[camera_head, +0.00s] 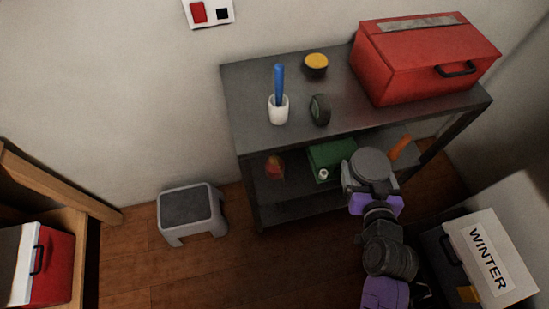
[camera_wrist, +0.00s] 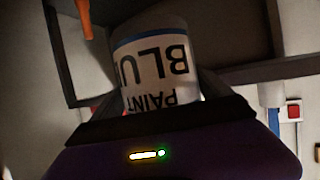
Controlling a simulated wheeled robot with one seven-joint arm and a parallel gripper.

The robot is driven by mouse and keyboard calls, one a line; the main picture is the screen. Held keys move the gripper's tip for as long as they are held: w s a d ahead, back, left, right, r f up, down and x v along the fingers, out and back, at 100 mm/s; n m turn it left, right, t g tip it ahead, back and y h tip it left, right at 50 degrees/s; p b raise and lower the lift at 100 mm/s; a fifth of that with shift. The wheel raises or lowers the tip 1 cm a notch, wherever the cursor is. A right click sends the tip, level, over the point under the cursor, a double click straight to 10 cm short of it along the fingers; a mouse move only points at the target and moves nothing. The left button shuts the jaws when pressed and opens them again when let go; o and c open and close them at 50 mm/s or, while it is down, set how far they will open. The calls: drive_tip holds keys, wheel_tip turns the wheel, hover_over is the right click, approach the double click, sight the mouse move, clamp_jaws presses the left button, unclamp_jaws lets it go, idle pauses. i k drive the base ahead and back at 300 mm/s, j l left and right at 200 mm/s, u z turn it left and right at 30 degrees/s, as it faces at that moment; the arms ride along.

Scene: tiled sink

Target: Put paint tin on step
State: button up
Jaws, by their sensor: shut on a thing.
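The paint tin (camera_wrist: 155,65) is white with a blue band and dark letters reading PAINT BLUE, upside down in the wrist view. In the head view its round grey top (camera_head: 370,164) shows in front of the shelf unit's lower level. My gripper (camera_head: 370,185) is shut on the tin, and the jaws hide part of its sides. The step (camera_head: 188,206) is a low grey stool with a dark top. It stands on the wooden floor against the wall, well to the left of my gripper, and its visible top is bare.
A WINTER box (camera_head: 485,262) is at lower right. A wooden cabinet (camera_head: 60,190) is at left. Floor before the step is clear.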

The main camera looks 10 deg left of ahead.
sight(198, 207)
drive_tip(key=k+j+u, duration=0.1)
drive_tip(key=k+u, duration=0.3)
drive_tip(key=k, duration=0.15)
drive_tip(key=i+j+u, duration=0.1)
drive_tip(key=u, duration=0.35)
drive_tip(key=j+u, duration=0.1)
drive_tip(key=u, duration=0.3)
drive_tip(key=i+u, duration=0.2)
drive_tip(key=u, duration=0.25)
drive_tip(key=i+j, duration=0.1)
drive_tip(key=i, duration=0.45)
drive_tip(key=i+j, duration=0.1)
drive_tip(key=i, duration=0.45)
